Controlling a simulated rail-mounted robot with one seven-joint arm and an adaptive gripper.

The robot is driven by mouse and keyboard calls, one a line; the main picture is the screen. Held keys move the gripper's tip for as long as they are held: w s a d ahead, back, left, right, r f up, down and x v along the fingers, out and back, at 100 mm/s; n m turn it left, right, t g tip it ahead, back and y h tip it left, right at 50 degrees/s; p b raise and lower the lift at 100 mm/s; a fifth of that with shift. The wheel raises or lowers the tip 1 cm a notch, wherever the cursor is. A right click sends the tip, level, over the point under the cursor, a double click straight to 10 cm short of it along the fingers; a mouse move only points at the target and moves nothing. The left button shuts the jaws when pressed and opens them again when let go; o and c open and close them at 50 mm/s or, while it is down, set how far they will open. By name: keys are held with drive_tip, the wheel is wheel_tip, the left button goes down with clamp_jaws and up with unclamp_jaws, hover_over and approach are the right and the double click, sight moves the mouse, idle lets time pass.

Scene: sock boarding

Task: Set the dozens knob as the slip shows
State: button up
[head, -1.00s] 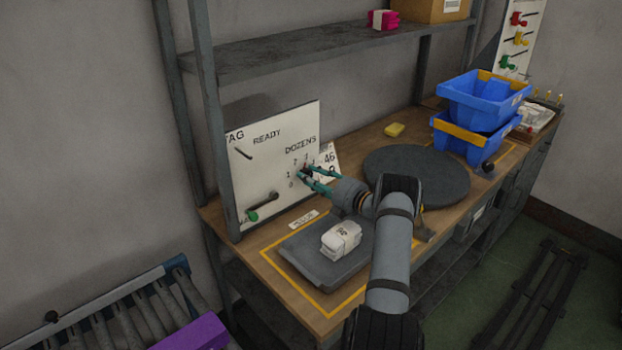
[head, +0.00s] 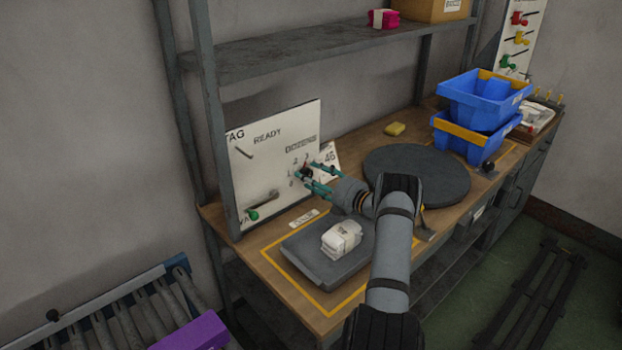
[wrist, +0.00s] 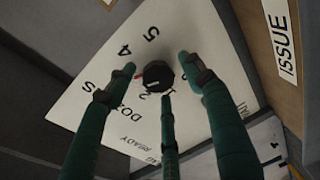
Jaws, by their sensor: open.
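The dozens knob (wrist: 158,74) is black and round, on the white panel (head: 275,150). A red mark shows at its left in the wrist view, near the printed 4. The 5, 2 and 1 are also visible; the 3 I cannot make out. My gripper (wrist: 157,77) is open, its green fingers spread around the knob with gaps visible at the sides; it also shows at the panel in the head view (head: 312,179). A white card (head: 330,157) reading 46 stands behind the gripper, partly hidden, so the rest of its print cannot be read.
A lever with a green end (head: 252,215) is low on the panel. A wrapped white bundle (head: 341,238) lies on a grey tray (head: 300,250) before it. A dark round turntable (head: 425,175) and stacked blue bins (head: 480,100) are to the right. A shelf (head: 300,50) hangs above.

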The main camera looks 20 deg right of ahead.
drive_tip(key=shift+s, duration=0.1)
drive_tip(key=v, duration=1.1)
drive_tip(key=shift+s, duration=0.4)
drive_tip(key=shift+d, duration=0.1)
drive_tip(key=x, duration=1.2)
drive_tip(key=shift+w+d+r, duration=0.1)
